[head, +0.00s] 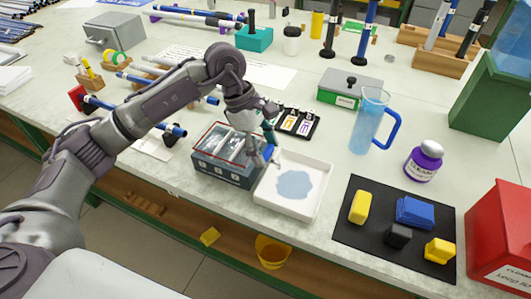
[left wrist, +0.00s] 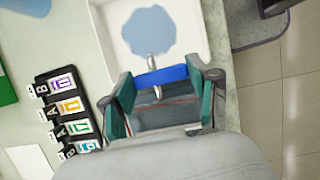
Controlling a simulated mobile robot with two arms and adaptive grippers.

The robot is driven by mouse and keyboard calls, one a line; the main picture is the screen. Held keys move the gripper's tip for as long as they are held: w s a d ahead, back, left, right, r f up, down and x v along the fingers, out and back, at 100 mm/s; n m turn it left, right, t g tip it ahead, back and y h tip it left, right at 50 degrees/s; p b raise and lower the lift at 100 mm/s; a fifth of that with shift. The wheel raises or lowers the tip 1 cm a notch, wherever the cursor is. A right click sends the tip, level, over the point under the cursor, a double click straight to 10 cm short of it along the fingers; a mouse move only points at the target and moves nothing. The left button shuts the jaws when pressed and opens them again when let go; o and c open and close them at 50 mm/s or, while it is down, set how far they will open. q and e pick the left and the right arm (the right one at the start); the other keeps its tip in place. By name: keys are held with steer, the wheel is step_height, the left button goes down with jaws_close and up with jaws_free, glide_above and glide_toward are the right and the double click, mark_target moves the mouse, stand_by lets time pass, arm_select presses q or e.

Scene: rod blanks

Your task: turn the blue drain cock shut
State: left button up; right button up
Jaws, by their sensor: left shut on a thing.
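The blue drain cock (left wrist: 161,76) shows in the left wrist view as a blue bar lying across a metal spout (left wrist: 152,61). In the head view, a bit of its blue (head: 270,151) shows beside my gripper. My left gripper (left wrist: 163,84) is shut on the cock, with one finger at each end of the bar. In the head view my left gripper (head: 262,152) is at the right end of the clear-sided tank (head: 228,171), and its fingers partly hide the cock. The white tray (head: 318,208) sits next to the tank, below the spout, with a pale blue puddle in it.
A black label board (head: 315,132) lies behind the tank. A blue jug (head: 366,125), a purple jar (head: 424,160) and a black mat (head: 379,244) with sponges are to the right. Blue-ended rods lie to the left, behind my arm. The table's front edge is close.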

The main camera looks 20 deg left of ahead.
arm_select(q)
steer(key=shift+w+r, duration=0.1)
steer(key=shift+r, duration=0.05)
stand_by(0.3)
steer(key=o, duration=0.9)
steer(key=shift+a, duration=0.1)
steer(key=v, duration=1.2)
